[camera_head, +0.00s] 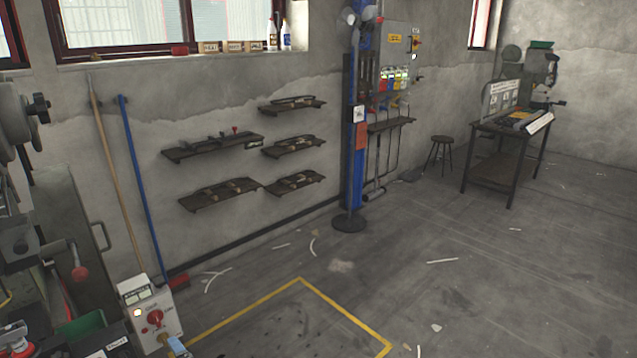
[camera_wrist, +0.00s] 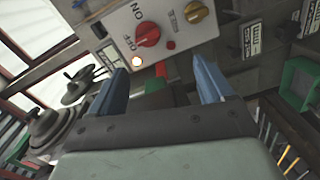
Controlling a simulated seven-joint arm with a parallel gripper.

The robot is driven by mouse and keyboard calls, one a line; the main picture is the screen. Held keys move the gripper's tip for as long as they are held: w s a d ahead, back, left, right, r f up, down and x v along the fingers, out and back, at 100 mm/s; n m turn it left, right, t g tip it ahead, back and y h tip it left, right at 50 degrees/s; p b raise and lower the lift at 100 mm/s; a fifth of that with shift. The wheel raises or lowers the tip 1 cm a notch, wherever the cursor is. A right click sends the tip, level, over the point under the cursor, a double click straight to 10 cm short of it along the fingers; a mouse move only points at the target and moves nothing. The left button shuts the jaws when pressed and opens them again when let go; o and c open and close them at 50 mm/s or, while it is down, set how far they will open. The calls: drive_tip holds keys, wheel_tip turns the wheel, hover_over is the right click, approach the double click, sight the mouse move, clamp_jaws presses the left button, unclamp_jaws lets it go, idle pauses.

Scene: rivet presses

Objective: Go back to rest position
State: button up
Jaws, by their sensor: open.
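My gripper (camera_wrist: 160,68) is open in the wrist view, with two blue fingers spread apart and nothing held between them. Its fingertips are close to the lower edge of a white control box (camera_wrist: 118,22) with a red rotary knob (camera_wrist: 147,34), a yellow knob (camera_wrist: 195,12) and a lit white lamp (camera_wrist: 136,62). I cannot tell whether the fingers touch the box. In the head view the box (camera_head: 135,292) stands at the lower left with its red knob (camera_head: 155,317). A small blue piece at its lower right edge looks like a fingertip; the rest of my gripper is not visible there.
Dark machinery (camera_head: 22,235) and a green bin (camera_head: 82,328) stand at left; the wrist view also shows a green bin (camera_wrist: 298,84). Two long-handled tools lean on the wall. A yellow floor outline (camera_head: 345,318) and the floor at right are largely clear. A workbench (camera_head: 503,165) stands farther back.

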drive_tip(key=s+d+f+m+g+h, duration=0.3)
drive_tip(key=s+f+m+g+h, duration=0.15)
drive_tip(key=f+m, duration=0.4)
drive_tip(key=s+d+f+m+g+h, duration=0.4)
drive_tip(key=s+d+f+g+h, duration=0.15)
drive_tip(key=s+d+f, duration=0.45)
drive_tip(key=s+d+f+m+g, duration=0.3)
drive_tip(key=s+d, duration=0.3)
drive_tip(key=d, duration=0.9)
drive_tip(key=s+d+f+m+g+h, duration=0.1)
drive_tip(key=s+d+f+m+g, duration=0.2)
drive_tip(key=d, duration=1.3)
drive_tip(key=s+d+f+m+g+h, duration=0.1)
drive_tip(key=s+d+f+m+g, duration=0.2)
drive_tip(key=s+d+m, duration=0.3)
drive_tip(key=s+d, duration=0.5)
drive_tip(key=d, duration=0.4)
drive_tip(key=shift+d+f, duration=0.2)
drive_tip(key=shift+d, duration=0.15)
